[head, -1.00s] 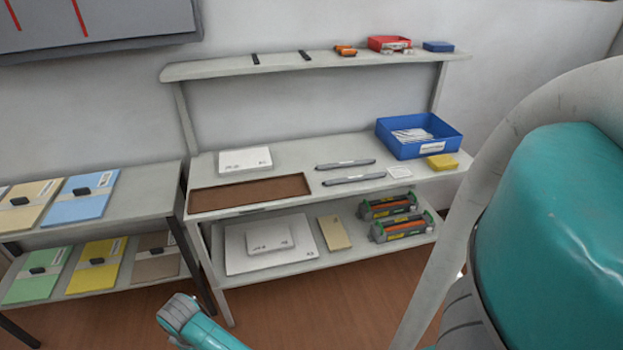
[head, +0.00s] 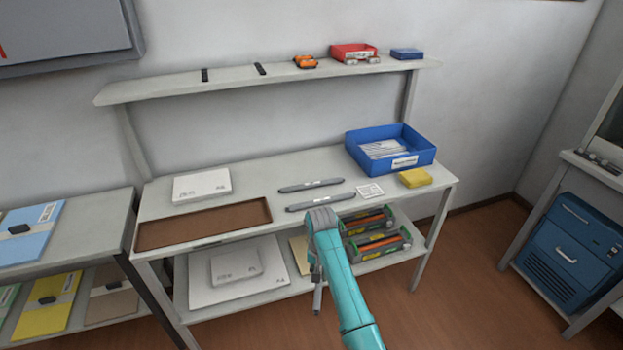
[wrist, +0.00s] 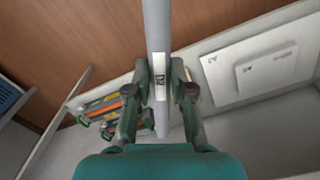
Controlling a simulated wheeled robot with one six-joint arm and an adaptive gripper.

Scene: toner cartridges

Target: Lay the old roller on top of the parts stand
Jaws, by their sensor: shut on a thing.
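A light grey roller (wrist: 157,35) with a small label runs lengthwise through the wrist view. My gripper (wrist: 161,88) is shut on it, one finger on each side. In the head view my gripper (head: 318,262) is in front of the middle grey stand (head: 300,176), below its top's front edge. A thin grey end, seemingly the roller (head: 318,298), shows beneath it. Two dark grey rods (head: 320,202) lie on this stand's top. Another grey stand (head: 95,219) is at the left. I cannot tell which is the parts stand.
The middle stand's top also holds a brown tray (head: 205,222), a white box (head: 202,186), a blue bin (head: 420,158) and a yellow block (head: 415,178). Cartridges (head: 375,243) lie on its lower shelf. A blue cabinet (head: 570,252) is at the right.

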